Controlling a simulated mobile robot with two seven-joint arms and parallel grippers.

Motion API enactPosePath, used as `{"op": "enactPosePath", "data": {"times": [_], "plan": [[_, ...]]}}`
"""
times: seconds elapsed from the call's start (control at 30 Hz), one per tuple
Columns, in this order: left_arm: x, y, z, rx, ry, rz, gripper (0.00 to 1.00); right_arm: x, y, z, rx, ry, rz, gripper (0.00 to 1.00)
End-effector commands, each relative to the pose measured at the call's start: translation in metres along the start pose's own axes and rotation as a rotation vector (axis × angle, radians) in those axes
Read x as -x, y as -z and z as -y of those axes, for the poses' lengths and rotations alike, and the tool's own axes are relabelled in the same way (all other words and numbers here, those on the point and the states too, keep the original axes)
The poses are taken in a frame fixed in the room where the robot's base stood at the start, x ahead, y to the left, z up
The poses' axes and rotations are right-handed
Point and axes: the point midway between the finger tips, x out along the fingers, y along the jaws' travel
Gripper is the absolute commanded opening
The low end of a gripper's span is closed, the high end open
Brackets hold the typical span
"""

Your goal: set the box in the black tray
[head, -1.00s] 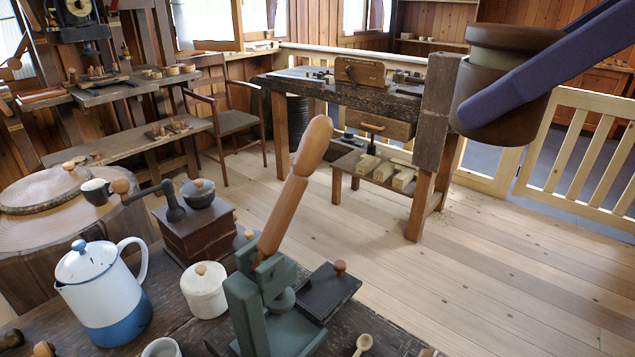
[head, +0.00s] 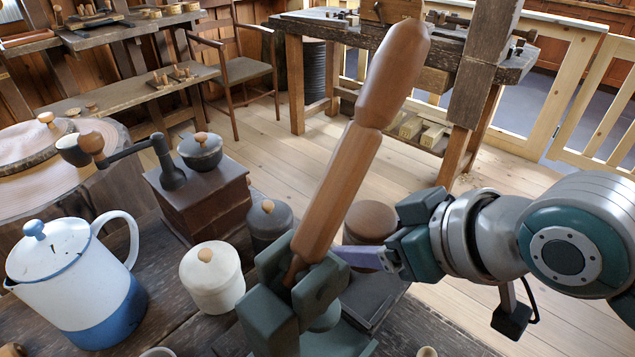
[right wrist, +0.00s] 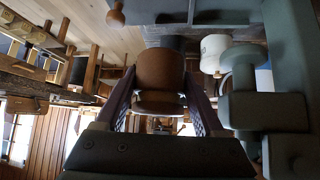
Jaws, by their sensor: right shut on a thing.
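The box is a round brown lidded one (head: 370,218), upright in the head view behind the lever press. My right gripper (head: 362,257) reaches in from the right, its purple fingers shut around the box's sides. In the right wrist view the box (right wrist: 160,70) sits between both fingers. The black tray (head: 380,303) lies on the bench below the box, partly hidden by the press, the box and my gripper. I cannot tell whether the box touches the tray. My left gripper is out of view.
A green lever press (head: 290,285) with a tall wooden handle (head: 345,180) stands close left of the box. A white jar (head: 212,278), grey pot (head: 270,222), coffee grinder (head: 200,195) and white-and-blue pot (head: 75,270) stand further left. Open floor lies behind.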

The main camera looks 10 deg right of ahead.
Motion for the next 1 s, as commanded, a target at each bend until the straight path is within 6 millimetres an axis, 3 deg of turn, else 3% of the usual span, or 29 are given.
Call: {"op": "enactPosePath", "data": {"times": [0.1, 0.5, 0.93, 0.97, 1.0], "plan": [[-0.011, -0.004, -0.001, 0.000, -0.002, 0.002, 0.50, -0.019, -0.020, 0.001, -0.002, 0.002, 0.002, 0.05], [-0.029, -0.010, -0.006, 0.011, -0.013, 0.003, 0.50, -0.056, -0.056, 0.000, -0.002, 0.001, 0.001, 0.05], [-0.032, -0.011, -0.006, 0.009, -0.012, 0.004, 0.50, -0.060, -0.060, 0.000, -0.001, 0.001, 0.000, 0.05], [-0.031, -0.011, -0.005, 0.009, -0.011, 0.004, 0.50, -0.059, -0.060, 0.000, -0.001, 0.001, 0.000, 0.73], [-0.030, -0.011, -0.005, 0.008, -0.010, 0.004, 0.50, -0.059, -0.059, 0.000, -0.001, 0.001, 0.000, 0.77]]}}
